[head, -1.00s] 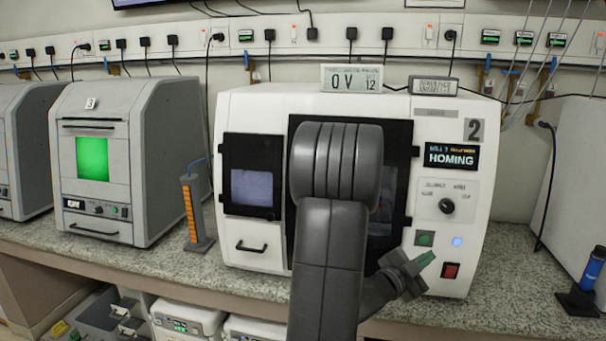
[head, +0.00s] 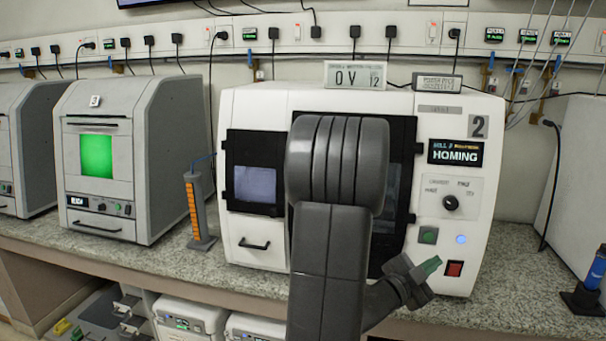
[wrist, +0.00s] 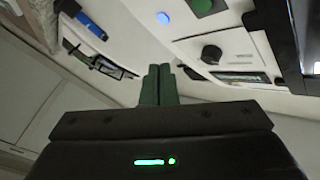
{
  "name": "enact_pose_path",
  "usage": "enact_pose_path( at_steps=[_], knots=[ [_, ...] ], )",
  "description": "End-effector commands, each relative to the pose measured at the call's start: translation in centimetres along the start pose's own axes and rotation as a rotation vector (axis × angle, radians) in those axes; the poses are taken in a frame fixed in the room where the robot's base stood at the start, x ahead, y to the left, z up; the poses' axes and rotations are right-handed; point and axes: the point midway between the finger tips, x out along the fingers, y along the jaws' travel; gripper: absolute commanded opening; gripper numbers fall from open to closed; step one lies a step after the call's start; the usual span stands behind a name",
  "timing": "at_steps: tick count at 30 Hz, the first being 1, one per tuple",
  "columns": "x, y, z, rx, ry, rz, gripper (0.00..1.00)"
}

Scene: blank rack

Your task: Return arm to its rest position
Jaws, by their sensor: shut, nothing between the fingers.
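My gripper (head: 430,266) is at the front of the white mill marked 2 (head: 250,110), close to its lower right buttons. The green fingertips also show in the wrist view (wrist: 158,85). They are together and hold nothing. My arm stands bent in front of the mill and hides the middle of its dark door. The mill's display (head: 454,152) reads HOMING. A green button (head: 428,235), a lit blue lamp (head: 461,239) and a red switch (head: 454,268) sit on its right panel. In the head view the fingertips lie between the green button and the red switch; I cannot tell whether they touch the panel.
A grey machine with a green window (head: 96,156) and an orange-marked column (head: 194,205) stand left on the speckled bench (head: 520,270). A blue object in a black stand (head: 592,275) is at the right edge. White boxes (head: 186,318) lie below the bench.

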Motion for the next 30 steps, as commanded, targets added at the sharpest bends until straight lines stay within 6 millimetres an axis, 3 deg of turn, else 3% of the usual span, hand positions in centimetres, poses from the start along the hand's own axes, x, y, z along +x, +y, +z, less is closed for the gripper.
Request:
enact_pose_path(
  at_steps=[11,20,23,27,30],
  knots=[
    [3.6,-2.7,2.4,0.000,0.000,0.000,0.00],
    [3.3,-2.2,2.7,0.004,0.003,-0.002,0.00],
    [2.2,-1.5,1.7,0.001,0.001,-0.001,0.00],
    [3.5,-2.7,2.3,-0.001,-0.001,0.000,0.00],
    [3.5,-2.8,2.1,-0.003,-0.002,0.002,0.00]
  ],
)
